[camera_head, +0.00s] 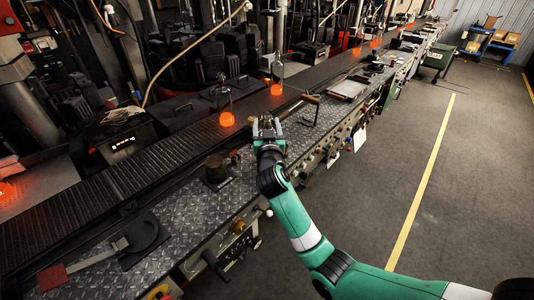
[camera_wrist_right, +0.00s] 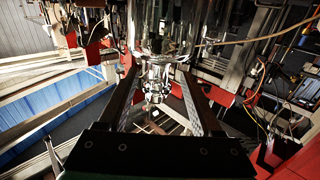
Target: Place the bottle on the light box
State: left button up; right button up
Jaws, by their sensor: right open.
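Two clear glass bottles stand upright on the dark conveyor in the head view, a nearer bottle (camera_head: 224,101) and a farther bottle (camera_head: 277,72). Both have glowing orange bases. My right gripper (camera_head: 266,124) is open, to the right of the nearer bottle and nearer to me than the farther one, apart from both in the picture. In the right wrist view, clear glass (camera_wrist_right: 165,28) shows beyond the open fingertips (camera_wrist_right: 157,75); I cannot tell which bottle it is. I cannot identify the light box for sure. My left gripper is out of view.
The dark ribbed conveyor (camera_head: 110,197) runs diagonally to the back. A metal tread-plate ledge (camera_head: 190,222) runs beside it, with a dark round fixture (camera_head: 215,172) and a black paddle (camera_head: 143,233). Machinery crowds the left; the floor at right is clear.

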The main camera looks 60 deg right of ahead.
jog(key=b+x, duration=0.1)
jog(key=x, duration=0.4)
jog(key=shift+s+d+r, duration=0.1)
jog(key=shift+s+r, duration=0.05)
jog(key=shift+s, duration=0.05)
grip_shut()
jog(key=shift+r, duration=0.1)
dwell(1.0)
